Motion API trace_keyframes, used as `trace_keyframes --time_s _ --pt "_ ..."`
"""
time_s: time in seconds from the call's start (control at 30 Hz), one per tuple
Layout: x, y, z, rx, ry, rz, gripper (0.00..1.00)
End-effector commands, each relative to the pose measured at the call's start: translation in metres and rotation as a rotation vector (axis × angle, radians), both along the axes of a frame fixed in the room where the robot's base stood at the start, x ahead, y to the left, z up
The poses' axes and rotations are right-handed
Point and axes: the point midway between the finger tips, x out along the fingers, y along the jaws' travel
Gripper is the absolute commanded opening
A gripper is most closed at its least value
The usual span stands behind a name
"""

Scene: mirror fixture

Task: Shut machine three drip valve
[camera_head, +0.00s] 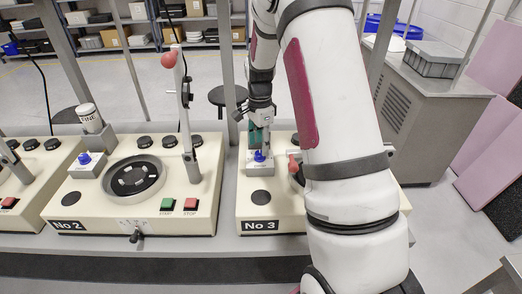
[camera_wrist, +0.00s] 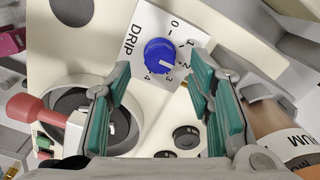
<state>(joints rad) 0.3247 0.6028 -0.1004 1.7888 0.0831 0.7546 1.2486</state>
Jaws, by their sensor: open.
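Machine No 3 (camera_head: 290,226) is the cream panel at the right, partly hidden by my arm. Its drip valve is a blue knob (camera_head: 259,156) on a raised pale block. In the wrist view the blue knob (camera_wrist: 160,53) sits on a white plate (camera_wrist: 139,36) marked DRIP, with a scale from 0 to 4. The pointer's exact reading is hard to tell; it seems to face the higher numbers. My gripper (camera_head: 258,133) is just above the knob. In the wrist view its green-padded fingers (camera_wrist: 160,66) are open, one on each side below the knob, with nothing between them.
Machine No 2 (camera_head: 65,226) stands to the left with its own blue knob (camera_head: 85,158) and upright red-tipped lever (camera_head: 169,60). On No 3, a red-handled lever (camera_wrist: 30,108) is left of my fingers. A labelled bottle (camera_wrist: 278,125) is close on the right.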

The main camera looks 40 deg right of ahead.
Motion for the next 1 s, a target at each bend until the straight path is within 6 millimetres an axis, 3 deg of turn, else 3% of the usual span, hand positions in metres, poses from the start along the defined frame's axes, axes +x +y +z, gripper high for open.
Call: trace_keyframes --time_s 0.23,0.63,0.83,1.0 --pt "-0.001 0.000 -0.030 0.000 0.001 0.000 0.48" --pt "0.000 0.000 -0.037 0.000 -0.001 0.001 0.48" --pt "0.000 0.000 -0.037 0.000 -0.001 0.001 0.02" --pt "0.000 0.000 -0.037 0.000 -0.001 0.002 0.00"
